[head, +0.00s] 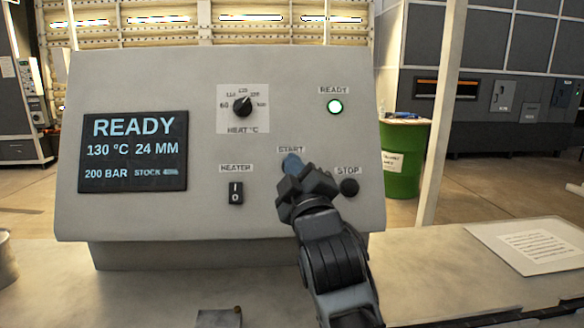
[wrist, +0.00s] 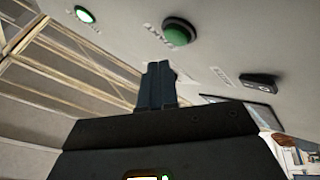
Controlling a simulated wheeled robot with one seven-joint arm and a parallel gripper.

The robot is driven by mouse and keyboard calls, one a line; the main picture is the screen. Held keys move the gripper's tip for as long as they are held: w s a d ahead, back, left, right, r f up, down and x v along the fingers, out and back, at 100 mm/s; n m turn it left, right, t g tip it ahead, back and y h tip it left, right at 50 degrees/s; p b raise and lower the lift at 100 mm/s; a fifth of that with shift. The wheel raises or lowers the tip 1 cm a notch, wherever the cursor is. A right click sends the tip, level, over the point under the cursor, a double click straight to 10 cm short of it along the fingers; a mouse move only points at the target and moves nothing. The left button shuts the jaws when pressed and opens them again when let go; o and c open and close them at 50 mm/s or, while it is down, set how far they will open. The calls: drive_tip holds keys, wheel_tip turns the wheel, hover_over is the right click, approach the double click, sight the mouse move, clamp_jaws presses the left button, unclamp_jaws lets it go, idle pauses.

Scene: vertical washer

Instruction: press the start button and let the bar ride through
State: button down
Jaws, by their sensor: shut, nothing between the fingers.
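The control panel (head: 210,125) faces me, its screen (head: 134,150) reading READY, 130 °C, 24 MM, 200 BAR and a dim STOCK line. My gripper (head: 291,162) is shut and empty, its fingertips just below the START label, hiding the button there. In the wrist view, the green start button (wrist: 180,32) shows beyond the shut fingers (wrist: 158,72), with a visible gap in the picture; whether they touch it I cannot tell. The green READY lamp (head: 335,107) is lit. I cannot see the bar in either view.
The dark STOP button (head: 349,187) is close to the right of my gripper. The heater switch (head: 236,193) and heat knob (head: 242,106) are to its left. A paper sheet (head: 535,246) lies on the bench at right. A green drum (head: 404,160) stands behind.

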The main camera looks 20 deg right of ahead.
drive_tip(key=shift+w+d+f, duration=0.15)
drive_tip(key=shift+w+f, duration=0.1)
drive_tip(key=shift+w, duration=0.2)
drive_tip(key=shift+w, duration=0.15)
idle(1.7)
drive_tip(key=shift+w+d+f, duration=0.1)
drive_tip(key=shift+w+f, duration=0.05)
drive_tip(key=shift+w, duration=0.05)
drive_tip(key=shift+w+d+f, duration=0.15)
drive_tip(key=shift+w+f, duration=0.1)
drive_tip(key=shift+w, duration=0.2)
idle(1.0)
drive_tip(key=shift+s, duration=0.1)
drive_tip(key=shift+s+a+r, duration=0.25)
drive_tip(key=shift+s+r, duration=0.15)
drive_tip(key=shift+s, duration=0.3)
